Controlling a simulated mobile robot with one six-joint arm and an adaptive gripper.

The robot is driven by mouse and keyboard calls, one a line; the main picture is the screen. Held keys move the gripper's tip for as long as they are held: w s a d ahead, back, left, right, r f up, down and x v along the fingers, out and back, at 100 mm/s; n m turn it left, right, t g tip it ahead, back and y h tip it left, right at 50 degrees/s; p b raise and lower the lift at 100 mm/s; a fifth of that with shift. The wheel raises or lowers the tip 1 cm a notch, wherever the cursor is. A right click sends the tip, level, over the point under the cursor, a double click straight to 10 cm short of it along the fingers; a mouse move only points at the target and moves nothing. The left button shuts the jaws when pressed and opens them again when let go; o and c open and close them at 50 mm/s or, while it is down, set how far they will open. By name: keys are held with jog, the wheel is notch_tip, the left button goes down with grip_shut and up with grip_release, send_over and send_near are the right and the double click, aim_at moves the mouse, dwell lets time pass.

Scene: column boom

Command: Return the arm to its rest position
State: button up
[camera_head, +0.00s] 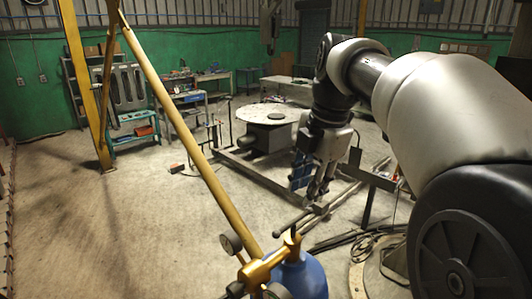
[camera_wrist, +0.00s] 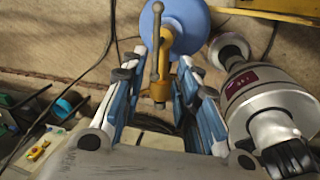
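My arm reaches in from the right in the head view, bent at the elbow, with its forearm hanging down. My gripper (camera_head: 309,186) points at the floor, in front of a low metal frame in the picture. In the wrist view my gripper (camera_wrist: 163,88) has its two blue-and-grey fingers spread apart, with nothing held between them. A blue gas cylinder (camera_wrist: 190,22) with a brass valve (camera_wrist: 160,62) shows beyond and between the fingers; whether they touch it cannot be told from this view alone.
The blue cylinder (camera_head: 304,278) with gauges stands at the bottom of the head view. A slanted yellow boom (camera_head: 165,105) crosses the left half. A round table (camera_head: 262,113) and low metal rails (camera_head: 262,180) stand behind the gripper. The floor at left is clear.

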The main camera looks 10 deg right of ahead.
jog(key=s+a+f+m+t, duration=0.1)
jog(key=s+f+m, duration=0.3)
jog(key=s+m, duration=0.4)
jog(key=s+f+m+t+h, duration=0.1)
jog(key=s+f+m, duration=0.3)
jog(key=s+m, duration=0.3)
jog(key=s+a+f+m+t, duration=0.1)
jog(key=s+f+m+t, duration=0.15)
jog(key=s+m, duration=0.55)
notch_tip(320, 180, down, 26)
jog(key=s+g+b, duration=0.1)
jog(key=g+b, duration=0.1)
jog(key=b, duration=2.1)
jog(key=shift+s+d+f, duration=0.15)
jog(key=shift+s+f, duration=0.05)
jog(key=shift+s, duration=0.2)
